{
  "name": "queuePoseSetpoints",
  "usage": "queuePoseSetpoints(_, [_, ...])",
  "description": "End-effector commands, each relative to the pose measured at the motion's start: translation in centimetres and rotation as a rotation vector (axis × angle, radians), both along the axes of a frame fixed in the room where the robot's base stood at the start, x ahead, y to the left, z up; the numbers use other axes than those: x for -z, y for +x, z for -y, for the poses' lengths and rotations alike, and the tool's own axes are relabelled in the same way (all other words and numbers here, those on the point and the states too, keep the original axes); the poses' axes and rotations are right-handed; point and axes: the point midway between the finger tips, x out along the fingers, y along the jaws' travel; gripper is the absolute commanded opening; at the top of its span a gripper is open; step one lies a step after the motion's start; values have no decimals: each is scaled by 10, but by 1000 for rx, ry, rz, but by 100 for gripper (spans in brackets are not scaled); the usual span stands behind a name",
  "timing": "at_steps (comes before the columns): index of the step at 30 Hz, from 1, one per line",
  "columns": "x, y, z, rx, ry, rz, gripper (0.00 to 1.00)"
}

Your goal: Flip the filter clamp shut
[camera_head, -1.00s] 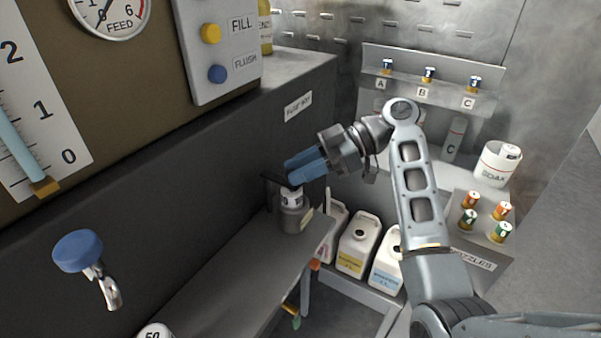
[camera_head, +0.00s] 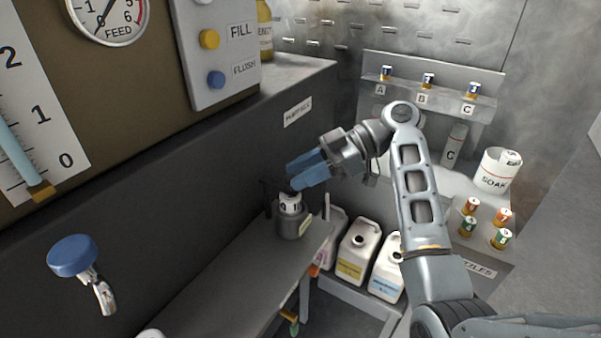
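The filter housing (camera_head: 292,225) is a grey cup on the bench against the dark panel, with a white cartridge (camera_head: 290,203) standing in its top. A dark piece, apparently the filter clamp (camera_head: 268,190), rises at the left of the cartridge; its exact pose is hard to make out. My gripper (camera_head: 291,177) has blue fingers and reaches in from the right. Its fingertips are just above the cartridge and right of the dark piece. I cannot tell whether they touch it. The two fingers lie close together, and any gap between them is unclear.
White jugs (camera_head: 358,250) stand low to the right of the bench (camera_head: 215,285). A blue-knobbed valve (camera_head: 73,256) sticks out at the left. A SOAK tub (camera_head: 497,170) and several small coloured nozzles (camera_head: 472,207) are at the right. The bench left of the housing is clear.

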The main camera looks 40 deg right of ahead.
Motion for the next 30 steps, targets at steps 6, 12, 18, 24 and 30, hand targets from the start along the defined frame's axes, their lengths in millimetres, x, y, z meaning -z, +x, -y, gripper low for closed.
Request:
queuePoseSetpoints(6, [-15, -12, 34, 6, -1, 1, 37])
queuePoseSetpoints(12, [-24, -20, 53, 3, -1, 0, 37])
queuePoseSetpoints(18, [-27, -24, 61, 1, -1, -1, 37])
queuePoseSetpoints(24, [-27, -24, 62, 0, -1, -1, 37])
queuePoseSetpoints(30, [-27, -24, 62, 0, -1, -1, 37])
